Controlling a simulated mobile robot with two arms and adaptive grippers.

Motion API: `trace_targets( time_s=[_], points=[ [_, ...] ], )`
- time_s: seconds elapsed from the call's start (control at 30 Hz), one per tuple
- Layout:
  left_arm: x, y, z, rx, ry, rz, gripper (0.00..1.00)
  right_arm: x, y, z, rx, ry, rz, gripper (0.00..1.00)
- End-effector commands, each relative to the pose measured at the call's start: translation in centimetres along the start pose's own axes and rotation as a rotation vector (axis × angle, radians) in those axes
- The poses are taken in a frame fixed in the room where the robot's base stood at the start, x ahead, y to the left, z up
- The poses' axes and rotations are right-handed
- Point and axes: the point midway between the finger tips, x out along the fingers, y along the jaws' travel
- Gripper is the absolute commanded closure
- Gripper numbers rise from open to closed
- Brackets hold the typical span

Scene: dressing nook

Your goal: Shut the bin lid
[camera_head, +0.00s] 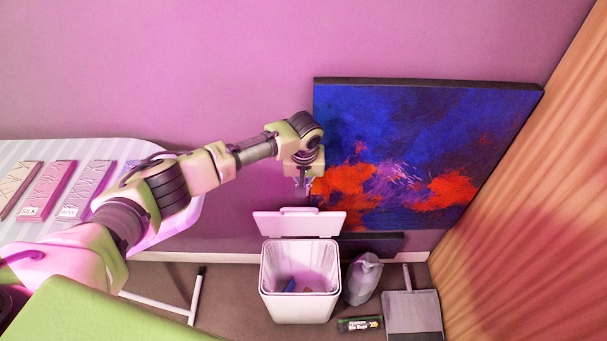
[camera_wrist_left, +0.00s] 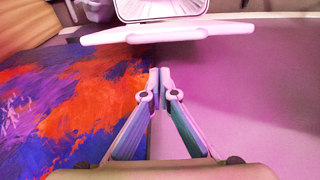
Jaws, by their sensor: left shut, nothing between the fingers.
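The white bin (camera_head: 300,308) stands on the floor near the wall, with a few small bits of rubbish inside. Its lid (camera_head: 298,224) is open, raised at the back of the bin on the wall side. My left gripper (camera_head: 304,188) is shut and empty, above the lid and close to the wall. In the left wrist view the shut fingers (camera_wrist_left: 160,76) point toward the lid (camera_wrist_left: 170,32), apart from it. The bin's opening (camera_wrist_left: 158,8) shows beyond the lid and is partly cut off. My right gripper is not in view.
A large blue and red painting (camera_head: 410,150) is just right of my left gripper. A grey bag (camera_head: 362,278), a bin-bag box (camera_head: 360,324) and a dustpan (camera_head: 412,312) lie right of the bin. A striped ironing board (camera_head: 110,151) with several flat boxes is under my left arm.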

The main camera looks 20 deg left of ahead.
Motion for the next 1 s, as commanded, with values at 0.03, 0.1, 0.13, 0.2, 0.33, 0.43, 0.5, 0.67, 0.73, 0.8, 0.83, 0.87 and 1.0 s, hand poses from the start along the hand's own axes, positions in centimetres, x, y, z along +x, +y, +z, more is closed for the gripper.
trace_targets(
  time_s=[0.03, 0.1, 0.13, 0.2, 0.33, 0.43, 0.5, 0.67, 0.73, 0.8, 0.83, 0.87, 1.0],
  points=[
    [-0.2, -0.1, 0.8, 0.003, 0.000, 0.000, 1.00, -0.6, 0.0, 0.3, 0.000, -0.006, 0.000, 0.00],
    [0.0, -0.1, 1.6, 0.004, 0.000, 0.000, 1.00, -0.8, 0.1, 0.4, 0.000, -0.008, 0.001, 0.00],
    [0.1, -0.1, 1.9, 0.003, 0.000, 0.000, 1.00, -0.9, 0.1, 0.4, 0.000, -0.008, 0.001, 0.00],
    [0.3, -0.1, 2.4, 0.003, 0.000, -0.001, 1.00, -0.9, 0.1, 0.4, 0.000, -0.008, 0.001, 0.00],
    [0.4, 0.0, 2.9, 0.002, 0.001, 0.001, 1.00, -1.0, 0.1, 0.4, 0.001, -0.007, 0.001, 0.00],
    [0.5, 0.0, 2.9, 0.001, 0.001, 0.001, 1.00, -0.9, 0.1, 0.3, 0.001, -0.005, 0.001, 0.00],
    [0.5, 0.0, 2.9, 0.001, 0.001, 0.001, 1.00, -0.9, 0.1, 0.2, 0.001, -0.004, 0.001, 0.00],
    [0.5, 0.0, 2.9, 0.001, 0.001, 0.001, 1.00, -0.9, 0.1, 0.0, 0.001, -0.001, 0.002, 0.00],
    [0.4, 0.0, 3.0, 0.002, 0.002, 0.001, 1.00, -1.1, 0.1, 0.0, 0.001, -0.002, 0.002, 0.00],
    [0.3, 0.0, 3.1, 0.002, 0.005, 0.001, 1.00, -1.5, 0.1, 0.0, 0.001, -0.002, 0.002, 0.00],
    [0.3, 0.1, 3.2, 0.002, 0.006, 0.002, 1.00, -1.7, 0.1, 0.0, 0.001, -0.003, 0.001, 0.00],
    [0.3, 0.1, 3.2, 0.003, 0.009, 0.002, 1.00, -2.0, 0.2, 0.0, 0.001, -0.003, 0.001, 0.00],
    [0.1, 0.3, 3.8, 0.005, 0.030, 0.004, 1.00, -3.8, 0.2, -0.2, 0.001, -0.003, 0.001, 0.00]
  ],
)
